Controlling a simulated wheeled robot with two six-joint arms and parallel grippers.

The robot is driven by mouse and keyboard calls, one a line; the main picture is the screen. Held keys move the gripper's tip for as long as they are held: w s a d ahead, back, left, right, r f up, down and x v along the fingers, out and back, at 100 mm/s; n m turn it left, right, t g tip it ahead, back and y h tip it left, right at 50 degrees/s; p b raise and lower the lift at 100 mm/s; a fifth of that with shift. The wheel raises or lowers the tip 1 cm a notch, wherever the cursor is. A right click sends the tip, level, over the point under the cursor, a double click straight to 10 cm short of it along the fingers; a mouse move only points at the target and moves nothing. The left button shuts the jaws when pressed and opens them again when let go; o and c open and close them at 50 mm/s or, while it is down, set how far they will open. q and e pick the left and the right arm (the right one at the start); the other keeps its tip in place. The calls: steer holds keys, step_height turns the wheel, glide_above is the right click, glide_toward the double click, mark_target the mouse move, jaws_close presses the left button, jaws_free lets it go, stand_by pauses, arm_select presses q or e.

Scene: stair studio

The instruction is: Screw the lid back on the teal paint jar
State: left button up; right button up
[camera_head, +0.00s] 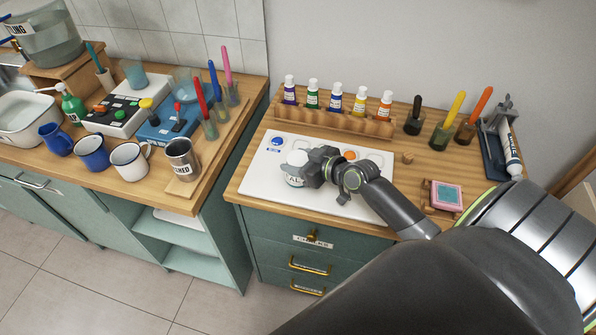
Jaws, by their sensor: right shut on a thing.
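The teal paint jar (293,182) stands on the white board, with part of its label showing. Its white lid (297,158) is at the top of the jar, between the jaws of my right gripper (306,164). The gripper is shut on the lid and hides the right side of the jar and lid. I cannot tell whether the lid sits level on the threads. My left gripper is not in view.
A wooden rack (330,121) of paint bottles stands behind. Mugs (130,159) stand on the left counter.

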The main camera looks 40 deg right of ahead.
steer(key=shift+r, duration=0.15)
step_height(320, 180, up, 10)
steer(key=shift+f, duration=0.1)
stand_by(0.5)
steer(key=o, duration=0.6)
steer(key=shift+c, duration=0.2)
steer(key=c, duration=0.8)
steer(key=shift+o, duration=0.2)
